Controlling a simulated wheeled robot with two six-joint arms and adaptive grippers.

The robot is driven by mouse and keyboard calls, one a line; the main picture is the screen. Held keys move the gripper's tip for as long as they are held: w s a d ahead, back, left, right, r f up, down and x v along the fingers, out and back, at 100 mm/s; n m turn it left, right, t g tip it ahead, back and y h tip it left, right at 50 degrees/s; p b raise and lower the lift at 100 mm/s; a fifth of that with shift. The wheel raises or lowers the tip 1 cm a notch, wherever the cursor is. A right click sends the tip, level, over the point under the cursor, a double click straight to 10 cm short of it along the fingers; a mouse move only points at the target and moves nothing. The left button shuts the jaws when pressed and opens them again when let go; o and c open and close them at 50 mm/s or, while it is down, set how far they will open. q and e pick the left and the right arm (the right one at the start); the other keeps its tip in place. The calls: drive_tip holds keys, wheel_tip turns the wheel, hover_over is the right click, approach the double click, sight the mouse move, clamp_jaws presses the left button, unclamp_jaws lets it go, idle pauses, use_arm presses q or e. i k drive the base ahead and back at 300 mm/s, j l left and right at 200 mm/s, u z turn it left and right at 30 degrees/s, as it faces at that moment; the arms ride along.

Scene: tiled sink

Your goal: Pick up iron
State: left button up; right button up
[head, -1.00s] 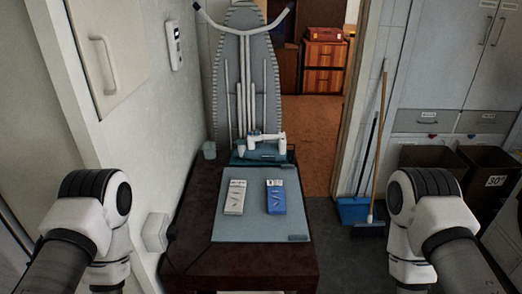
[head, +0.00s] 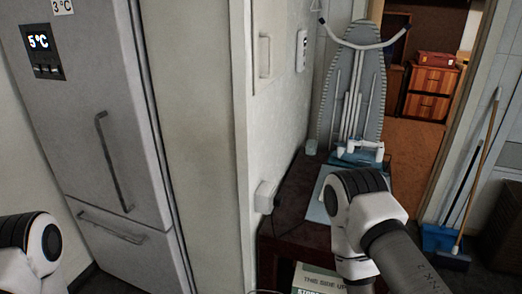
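A small white and teal object (head: 362,153) is at the back of the dark table, at the foot of the upright ironing board (head: 352,88). It may be the iron, but it is too small to tell. My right arm covers most of the blue-grey mat in front of it. Only rounded white and black links of my two arms show, at the lower left and lower right of centre. Neither gripper is in view.
The dark table (head: 288,215) stands against the wall, with a box (head: 318,278) low at its front. A grey fridge (head: 100,130) fills the left. A blue dustpan (head: 440,239) and broom (head: 478,170) are at the right. The doorway floor (head: 420,142) behind is clear.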

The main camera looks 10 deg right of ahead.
sight(358, 158)
drive_tip(key=i+l+u, duration=0.1)
drive_tip(key=l+u, duration=0.25)
drive_tip(key=l, duration=0.2)
drive_tip(key=l+u, duration=0.35)
drive_tip(key=l, duration=0.2)
drive_tip(key=l+u, duration=0.35)
drive_tip(key=l, duration=0.25)
drive_tip(key=k+l+u, duration=0.15)
drive_tip(key=l+u, duration=0.15)
drive_tip(key=l, duration=0.25)
drive_tip(key=k+l+u, duration=0.15)
drive_tip(key=l+u, duration=0.2)
drive_tip(key=l, duration=0.15)
drive_tip(key=k+l, duration=0.15)
drive_tip(key=l, duration=0.25)
drive_tip(key=k+l, duration=0.1)
drive_tip(key=l, duration=0.3)
drive_tip(key=k+l, duration=0.15)
drive_tip(key=l, duration=0.2)
drive_tip(key=k+l, duration=0.1)
drive_tip(key=l, duration=0.3)
drive_tip(key=k+l, duration=0.15)
drive_tip(key=l, duration=0.25)
drive_tip(key=k+l, duration=0.1)
drive_tip(key=l, duration=0.3)
drive_tip(key=k+l, duration=0.15)
drive_tip(key=l, duration=0.6)
